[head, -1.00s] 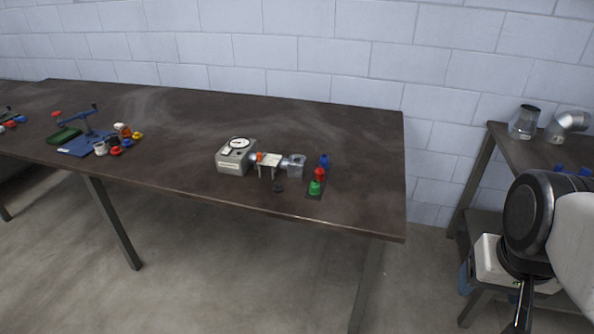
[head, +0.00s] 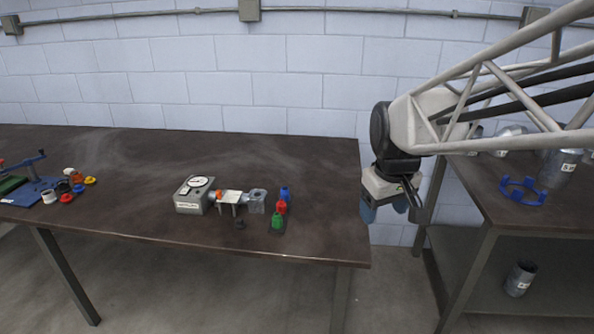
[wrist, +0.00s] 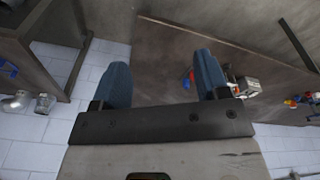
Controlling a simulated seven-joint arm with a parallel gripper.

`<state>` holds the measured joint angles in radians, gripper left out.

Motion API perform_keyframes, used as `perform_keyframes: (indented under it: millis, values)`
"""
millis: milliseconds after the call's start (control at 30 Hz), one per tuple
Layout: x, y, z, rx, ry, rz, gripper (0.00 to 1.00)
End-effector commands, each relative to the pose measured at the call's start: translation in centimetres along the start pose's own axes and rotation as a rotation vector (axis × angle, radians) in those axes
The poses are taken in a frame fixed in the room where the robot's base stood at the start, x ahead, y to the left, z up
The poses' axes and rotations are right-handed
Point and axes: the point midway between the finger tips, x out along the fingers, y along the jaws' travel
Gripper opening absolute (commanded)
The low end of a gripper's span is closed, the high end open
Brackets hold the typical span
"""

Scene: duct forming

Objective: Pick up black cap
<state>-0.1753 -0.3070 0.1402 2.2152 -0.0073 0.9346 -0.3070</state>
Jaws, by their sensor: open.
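A small black cap (head: 240,224) lies on the dark table (head: 315,226), just in front of the grey gauge device and its fittings. Another dark round piece (head: 62,186) sits among the coloured caps at the left; I cannot tell whether it is a cap. My gripper (head: 385,212) hangs off the right end of the table, well to the right of the black cap and pointing down. In the wrist view its two blue fingers (wrist: 162,72) are spread with nothing between them. I cannot make out the black cap in the wrist view.
The gauge device (head: 194,194) stands with pipe fittings (head: 257,201) beside it. The table's right end is clear.

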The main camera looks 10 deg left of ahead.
Motion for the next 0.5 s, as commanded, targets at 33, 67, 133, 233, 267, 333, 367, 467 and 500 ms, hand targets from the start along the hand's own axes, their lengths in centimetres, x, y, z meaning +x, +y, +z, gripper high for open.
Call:
perform_keyframes:
  millis: [33,67,133,233,267,333,367,467,500]
  values:
    - [0.4,-0.2,-1.5,-0.029,-0.006,-0.004,0.68]
    - [0.7,-0.3,-2.3,-0.048,-0.009,-0.006,0.68]
    - [1.1,-0.6,-4.2,-0.091,-0.013,-0.011,0.68]
    - [1.9,-1.2,-6.8,-0.152,-0.020,-0.017,0.68]
    - [2.1,-1.4,-7.7,-0.170,-0.021,-0.019,0.68]
    - [2.8,-1.8,-9.5,-0.213,-0.026,-0.024,0.68]
    - [3.1,-2.1,-10.3,-0.232,-0.028,-0.026,0.68]
    - [4.2,-2.9,-12.9,-0.293,-0.036,-0.033,0.68]
    - [4.6,-3.3,-14.0,-0.317,-0.038,-0.036,0.68]
